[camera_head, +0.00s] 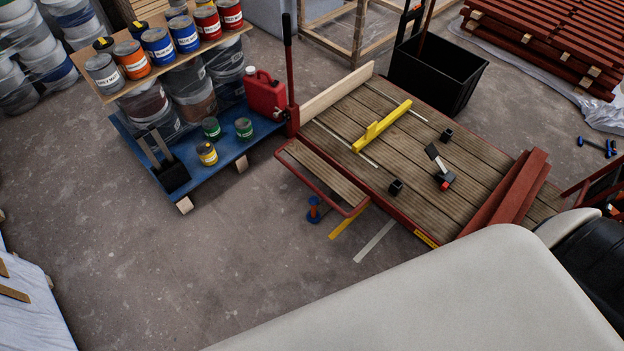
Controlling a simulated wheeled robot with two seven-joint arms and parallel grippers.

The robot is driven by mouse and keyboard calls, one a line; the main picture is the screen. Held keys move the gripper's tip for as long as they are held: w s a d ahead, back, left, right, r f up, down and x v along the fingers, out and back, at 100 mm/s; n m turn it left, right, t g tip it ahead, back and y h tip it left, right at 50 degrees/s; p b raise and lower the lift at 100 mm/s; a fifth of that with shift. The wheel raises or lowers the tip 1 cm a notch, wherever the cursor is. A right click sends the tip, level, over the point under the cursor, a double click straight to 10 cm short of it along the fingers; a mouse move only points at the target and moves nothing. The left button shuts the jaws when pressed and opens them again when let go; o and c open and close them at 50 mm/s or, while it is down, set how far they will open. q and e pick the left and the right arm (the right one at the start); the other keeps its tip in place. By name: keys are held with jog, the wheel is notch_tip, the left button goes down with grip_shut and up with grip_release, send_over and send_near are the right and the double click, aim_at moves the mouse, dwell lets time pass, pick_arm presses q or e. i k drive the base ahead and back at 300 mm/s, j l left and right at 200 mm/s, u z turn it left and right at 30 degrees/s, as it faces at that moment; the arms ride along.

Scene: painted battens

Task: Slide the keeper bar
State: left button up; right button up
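A yellow bar (388,122), which looks like the keeper bar, lies on the slatted wooden deck (365,108) of a low red-framed bench or cart. It has a small raised block near its lower left part. Thin pale rails, one on the left (345,146) and one on the right (418,116), run along the deck near the bar's ends. Whether the bar touches them is too small to tell. Neither of my grippers is in view. A large pale surface, likely part of my own body, covers the lower right and hides the floor there.
Black square blocks (395,187) and a red-tipped lever (439,168) sit on the deck. Dark red battens (508,195) lie at its right end. A red side frame (325,178) juts out at the front. A blue pallet (222,158) with cans stands left. Front-left floor is mostly clear.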

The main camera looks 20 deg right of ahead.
aim_at(373, 130)
jog(key=z, duration=1.35)
